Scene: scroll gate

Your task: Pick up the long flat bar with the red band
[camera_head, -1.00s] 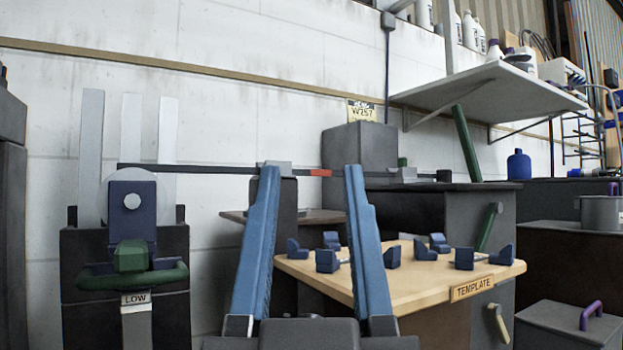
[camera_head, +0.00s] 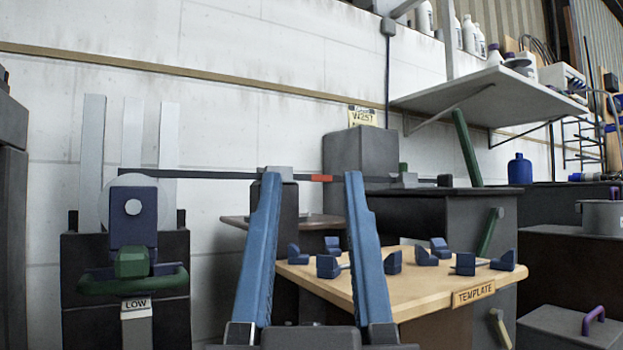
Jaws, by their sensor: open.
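The long flat bar (camera_head: 215,175) is dark and thin and lies level, running from above the blue machine head at left to the grey bench at right. Parts of the bar behind the fingers are hidden. Small grey blocks (camera_head: 404,180) sit at the bar along its length.
A wooden table (camera_head: 400,284) marked TEMPLATE, with several blue blocks, stands right of my gripper. A machine (camera_head: 133,225) with a green handle and a LOW label is at left. A grey bench (camera_head: 470,205) stands behind. A wall shelf (camera_head: 490,92) hangs above right.

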